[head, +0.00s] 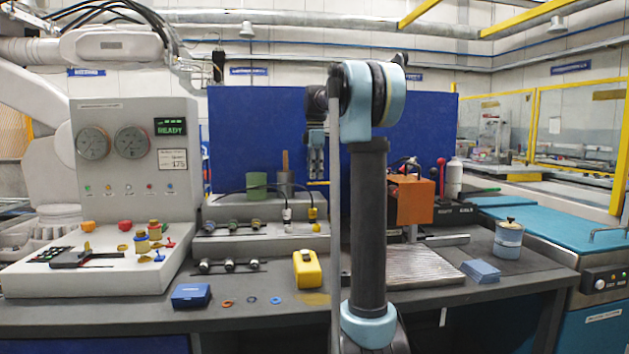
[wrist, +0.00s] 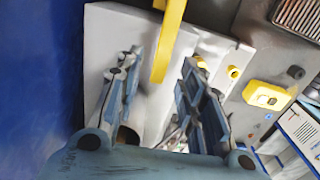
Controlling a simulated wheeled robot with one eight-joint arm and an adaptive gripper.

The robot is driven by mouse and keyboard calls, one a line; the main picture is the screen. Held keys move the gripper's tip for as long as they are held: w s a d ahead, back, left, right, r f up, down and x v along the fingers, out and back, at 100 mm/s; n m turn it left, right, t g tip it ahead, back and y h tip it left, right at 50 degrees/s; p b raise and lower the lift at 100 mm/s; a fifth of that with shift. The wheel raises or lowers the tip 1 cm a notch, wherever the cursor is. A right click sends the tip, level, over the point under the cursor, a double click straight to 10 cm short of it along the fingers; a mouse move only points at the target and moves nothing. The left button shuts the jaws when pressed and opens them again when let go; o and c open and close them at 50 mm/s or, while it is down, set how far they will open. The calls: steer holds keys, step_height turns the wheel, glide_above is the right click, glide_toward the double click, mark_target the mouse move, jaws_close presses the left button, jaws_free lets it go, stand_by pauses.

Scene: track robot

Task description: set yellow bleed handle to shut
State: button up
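A yellow bar-shaped handle (wrist: 168,42), which looks like the bleed handle, runs down from the top edge in the wrist view. Its lower end lies between my fingertips as pictured. In the head view a short yellow bar (head: 318,183) shows just below my fingertips, in front of the blue panel. My gripper (head: 316,176) points down there. In the wrist view my gripper (wrist: 162,60) is open, with a finger on each side of the handle and gaps visible. I cannot tell its depth relative to the handle. The handle's mounting and any shut marking are not visible.
A blue panel (head: 265,130) stands behind the bench. Below my gripper are a grey fixture with a yellow fitting (head: 313,213) and a yellow box (head: 307,268). An orange block (head: 415,200) stands to the right. My arm hides part of the middle.

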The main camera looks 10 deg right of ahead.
steer(key=shift+f, duration=1.25)
steer(key=shift+c, duration=0.2)
jaws_close()
